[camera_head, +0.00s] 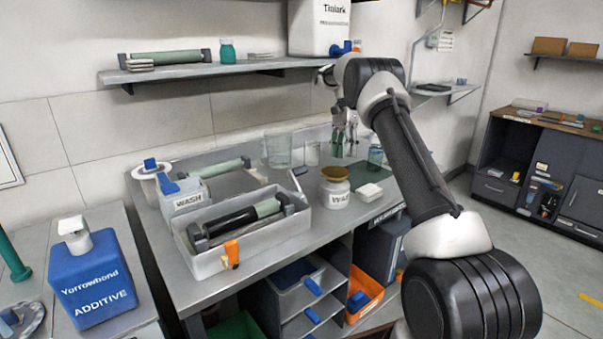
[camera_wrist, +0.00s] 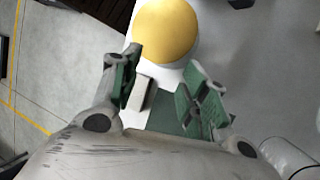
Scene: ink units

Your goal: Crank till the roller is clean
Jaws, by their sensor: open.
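The roller (camera_head: 242,216) lies in a grey tray (camera_head: 262,240) on the bench. Much of its left part is black, and the right part is pale green. An orange crank handle (camera_head: 231,252) sticks out at the tray's front wall. My gripper (camera_head: 345,140) is up behind and above the bench, well to the right of the tray. In the wrist view my gripper (camera_wrist: 163,88) is open, with green-padded fingers apart and nothing between them. A jar marked WASH (camera_head: 335,192) stands right of the tray; its gold lid shows beyond my fingers in the wrist view (camera_wrist: 166,30).
A WASH bottle (camera_head: 185,196) with a blue cap stands behind the tray's left end. Another green roller (camera_head: 222,168) lies behind it. Clear glasses (camera_head: 278,150) stand at the back. A blue ADDITIVE jug (camera_head: 90,285) is on the left counter. Bins fill the space under the bench.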

